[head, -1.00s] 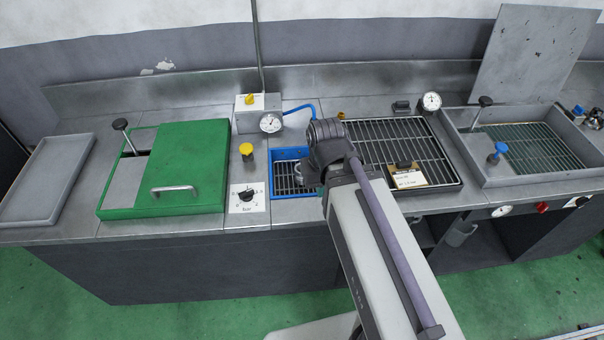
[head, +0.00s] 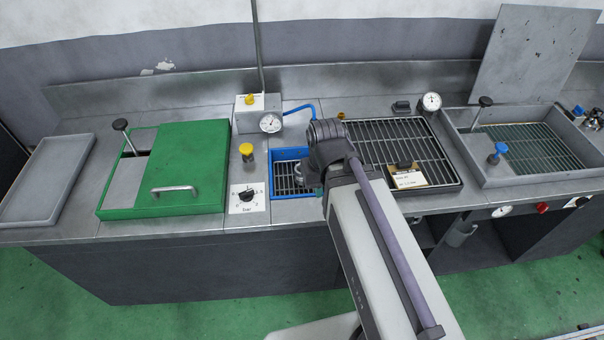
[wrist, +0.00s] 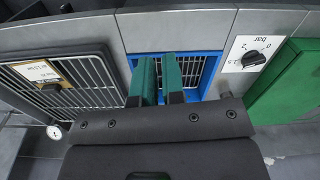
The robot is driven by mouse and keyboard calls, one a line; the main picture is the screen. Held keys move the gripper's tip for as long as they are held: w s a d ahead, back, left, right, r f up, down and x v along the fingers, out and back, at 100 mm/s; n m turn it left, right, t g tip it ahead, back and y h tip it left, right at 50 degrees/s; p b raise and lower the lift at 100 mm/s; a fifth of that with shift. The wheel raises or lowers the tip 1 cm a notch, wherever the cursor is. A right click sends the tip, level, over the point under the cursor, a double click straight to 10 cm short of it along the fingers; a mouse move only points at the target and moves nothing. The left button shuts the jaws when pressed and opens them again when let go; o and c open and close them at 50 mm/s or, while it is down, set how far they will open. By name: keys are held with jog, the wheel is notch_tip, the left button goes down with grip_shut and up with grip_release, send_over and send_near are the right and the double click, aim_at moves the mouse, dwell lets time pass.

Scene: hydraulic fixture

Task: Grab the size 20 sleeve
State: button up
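In the head view my arm hides the gripper and part of this blue tray (head: 291,154).
A green lidded box (head: 180,165) with a handle is at left, beside a pressure knob (head: 246,196) and a yellow button (head: 246,151). A gauge (head: 270,122) stands behind the blue tray. A grey basin (head: 465,150) with a grate is at right. A flat grey tray (head: 50,180) is at far left.

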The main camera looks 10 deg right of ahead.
jog(key=o, duration=1.4)
